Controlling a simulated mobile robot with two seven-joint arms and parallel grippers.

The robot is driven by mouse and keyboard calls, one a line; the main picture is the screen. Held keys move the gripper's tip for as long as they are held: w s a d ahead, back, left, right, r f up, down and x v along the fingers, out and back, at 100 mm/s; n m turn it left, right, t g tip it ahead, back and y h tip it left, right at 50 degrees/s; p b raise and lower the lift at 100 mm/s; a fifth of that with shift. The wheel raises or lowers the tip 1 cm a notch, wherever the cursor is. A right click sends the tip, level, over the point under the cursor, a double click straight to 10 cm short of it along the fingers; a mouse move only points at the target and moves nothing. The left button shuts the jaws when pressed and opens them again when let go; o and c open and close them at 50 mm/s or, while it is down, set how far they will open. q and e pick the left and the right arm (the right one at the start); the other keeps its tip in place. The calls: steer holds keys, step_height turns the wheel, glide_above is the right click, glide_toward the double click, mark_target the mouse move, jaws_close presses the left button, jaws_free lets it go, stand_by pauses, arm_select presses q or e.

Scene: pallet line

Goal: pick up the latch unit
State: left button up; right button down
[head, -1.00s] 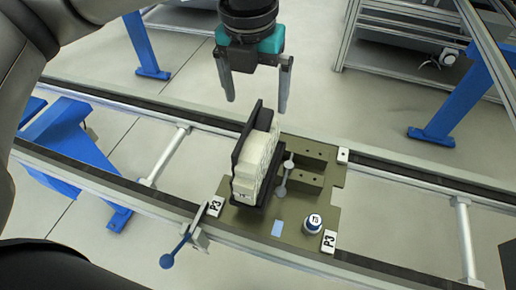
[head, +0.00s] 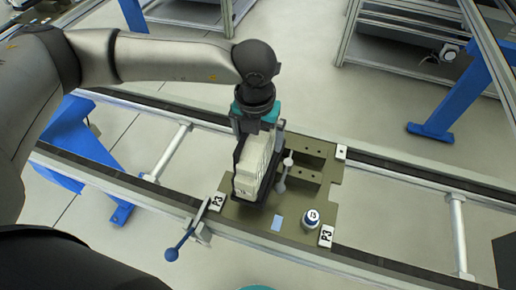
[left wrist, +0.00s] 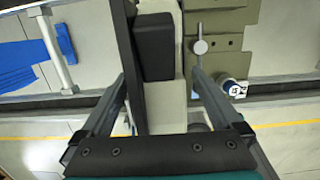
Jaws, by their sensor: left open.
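The latch unit, which I take to be the cream block (head: 252,172), stands upright in a black holder (head: 238,158) on the olive pallet (head: 250,215). In the left wrist view its cream body (left wrist: 167,112) shows beside a black block (left wrist: 153,45). My left gripper (head: 260,146) is over the far end of the unit, pointing down. Its open fingers (left wrist: 160,80) lie on either side of the unit and holder in the wrist view. Whether they touch it I cannot tell. My right gripper is not in view.
A grey-knobbed lever (head: 286,172) stands close right of the unit. A round part marked 15 (head: 311,218) and P3 labels (head: 326,236) are on the pallet. A blue-knobbed lever (head: 178,246) is at the near rail. Conveyor rails run along both sides.

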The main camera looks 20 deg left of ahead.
arm_select(q)
steer(key=shift+w+f, duration=0.1)
steer(key=shift+f, duration=0.5)
jaws_close()
stand_by(0.4)
